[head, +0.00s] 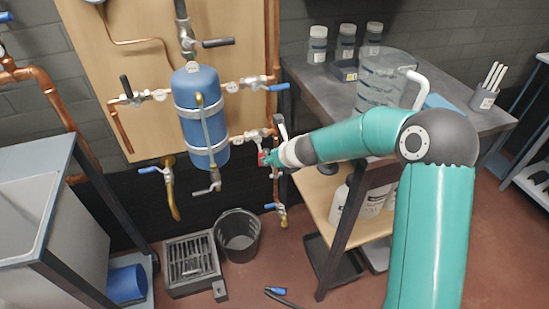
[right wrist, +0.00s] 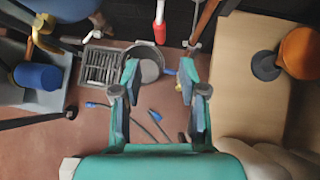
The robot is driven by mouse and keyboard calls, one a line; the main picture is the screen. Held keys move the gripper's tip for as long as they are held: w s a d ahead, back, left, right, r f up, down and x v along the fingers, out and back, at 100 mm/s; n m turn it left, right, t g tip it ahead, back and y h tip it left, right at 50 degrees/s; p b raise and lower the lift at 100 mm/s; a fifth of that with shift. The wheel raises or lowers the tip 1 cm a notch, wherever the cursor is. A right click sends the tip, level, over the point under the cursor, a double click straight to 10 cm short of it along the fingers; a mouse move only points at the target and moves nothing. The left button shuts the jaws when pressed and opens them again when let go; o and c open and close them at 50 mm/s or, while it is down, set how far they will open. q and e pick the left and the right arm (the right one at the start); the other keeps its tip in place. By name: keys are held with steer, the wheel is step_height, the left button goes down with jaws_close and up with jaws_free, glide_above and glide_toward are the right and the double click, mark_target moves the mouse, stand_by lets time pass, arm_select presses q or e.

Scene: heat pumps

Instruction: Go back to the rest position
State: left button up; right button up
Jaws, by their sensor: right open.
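My teal right arm comes in from the right in the head view and reaches across to the copper pipes beside the blue tank (head: 201,115). Its gripper (head: 268,157) is small there and partly hidden behind the wrist. In the right wrist view my right gripper (right wrist: 158,85) has its two fingers wide apart with nothing between them. A red-tipped lever (right wrist: 160,32) is beyond the fingertips, apart from them. My left gripper is in neither view.
A grey workbench (head: 455,115) with a clear jug (head: 380,82) and bottles stands close behind the arm. A grey bin (head: 238,236) and a slatted grey unit (head: 192,262) stand on the floor. Cables lie on the red floor (right wrist: 107,125). A metal sink unit (head: 22,215) is at left.

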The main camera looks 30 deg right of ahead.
steer(key=shift+s+r, duration=0.2)
steer(key=shift+s, duration=0.05)
stand_by(0.3)
